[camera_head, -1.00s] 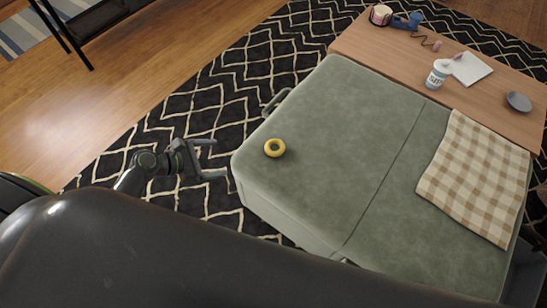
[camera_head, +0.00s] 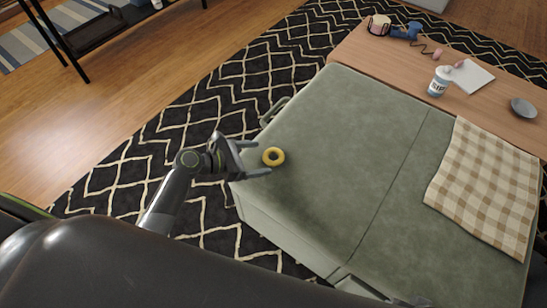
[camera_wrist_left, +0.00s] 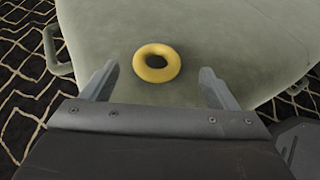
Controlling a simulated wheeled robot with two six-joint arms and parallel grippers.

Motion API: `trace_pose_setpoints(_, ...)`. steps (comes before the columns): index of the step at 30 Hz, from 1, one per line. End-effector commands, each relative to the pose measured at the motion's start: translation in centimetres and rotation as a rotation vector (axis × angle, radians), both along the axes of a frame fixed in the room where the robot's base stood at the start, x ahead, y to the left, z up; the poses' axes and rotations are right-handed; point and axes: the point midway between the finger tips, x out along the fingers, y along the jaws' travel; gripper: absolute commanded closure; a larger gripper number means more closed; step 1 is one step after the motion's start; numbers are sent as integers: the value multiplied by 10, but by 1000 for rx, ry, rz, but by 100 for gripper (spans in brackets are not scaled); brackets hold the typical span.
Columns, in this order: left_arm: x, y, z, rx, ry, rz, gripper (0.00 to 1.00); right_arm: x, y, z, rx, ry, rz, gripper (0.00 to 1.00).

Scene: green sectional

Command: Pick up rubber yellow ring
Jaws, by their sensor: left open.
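The yellow rubber ring (camera_head: 273,156) lies flat on the green sectional seat (camera_head: 345,140), near its left corner. In the left wrist view the ring (camera_wrist_left: 157,63) lies ahead of and between the two open fingers, a little left of centre. My left gripper (camera_head: 262,158) is open and empty, at the seat's left edge. Its fingertips are close to the ring in the head view. In the left wrist view the gripper (camera_wrist_left: 157,84) shows both fingers apart, with seat surface between them. My right gripper is not clearly in view.
A checkered blanket (camera_head: 484,185) covers the seat's right part. A wooden table (camera_head: 395,62) behind holds a cup (camera_head: 440,81), a white notepad (camera_head: 473,77), a grey bowl (camera_head: 523,108) and a blue item (camera_head: 406,30). A patterned rug (camera_head: 215,100) covers the floor. The seat around the ring is clear.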

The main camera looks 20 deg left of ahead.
Motion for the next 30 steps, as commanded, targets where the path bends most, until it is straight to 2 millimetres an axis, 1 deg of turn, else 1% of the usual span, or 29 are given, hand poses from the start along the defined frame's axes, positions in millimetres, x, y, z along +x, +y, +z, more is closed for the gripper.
trace_pose_setpoints(4, 9, -9, -6, -1, -3, -1, 19, 1, 1, 2, 6, -18, 2, 67)
trace_pose_setpoints(9, 26, -27, -16, -1, -2, 0, 19, 5, 5, 13, 23, -66, 8, 67)
trace_pose_setpoints(12, 32, -34, -19, 0, -1, 0, 19, 6, 7, 18, 28, -81, 11, 67)
trace_pose_setpoints(20, 34, -37, -19, 2, 0, 1, 19, 6, 7, 21, 31, -87, 12, 67)
trace_pose_setpoints(21, 34, -36, -19, 1, -1, 1, 20, 6, 7, 21, 31, -87, 12, 67)
trace_pose_setpoints(30, 34, -36, -19, 1, -1, 1, 60, 6, 7, 21, 31, -87, 12, 67)
